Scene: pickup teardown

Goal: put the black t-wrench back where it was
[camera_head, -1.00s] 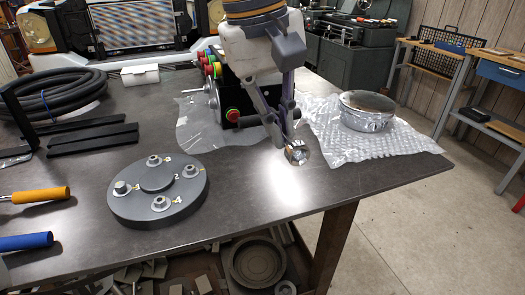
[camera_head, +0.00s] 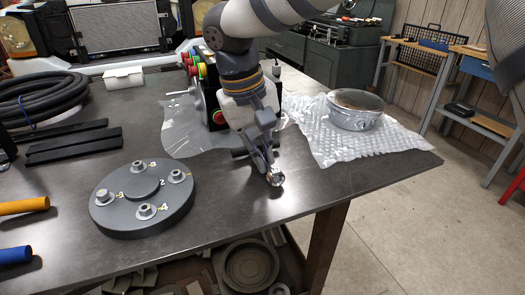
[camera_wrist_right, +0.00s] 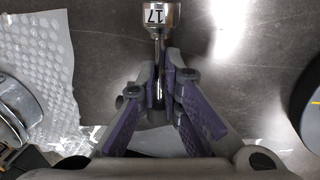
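My right gripper (camera_head: 268,170) hangs over the front part of the table, between the round grey hub (camera_head: 125,222) and the bubble wrap. In the right wrist view, the purple-padded fingers (camera_wrist_right: 166,72) are closed around the thin shaft of a tool, which I take to be the t-wrench (camera_wrist_right: 160,18). Its silver socket end is marked 17 and points away from the fingers. The socket also shows in the head view (camera_head: 276,179), close over the tabletop; I cannot tell whether it touches. The handle is mostly hidden by the gripper. My left gripper is not in view.
A round metal pan (camera_head: 354,118) sits on bubble wrap (camera_head: 400,148) to the right. A box with coloured buttons (camera_head: 217,116) stands behind the gripper. Black bars (camera_head: 75,141), a hose coil (camera_head: 40,100), and orange (camera_head: 24,206) and blue (camera_head: 15,255) handles lie left. The front centre is clear.

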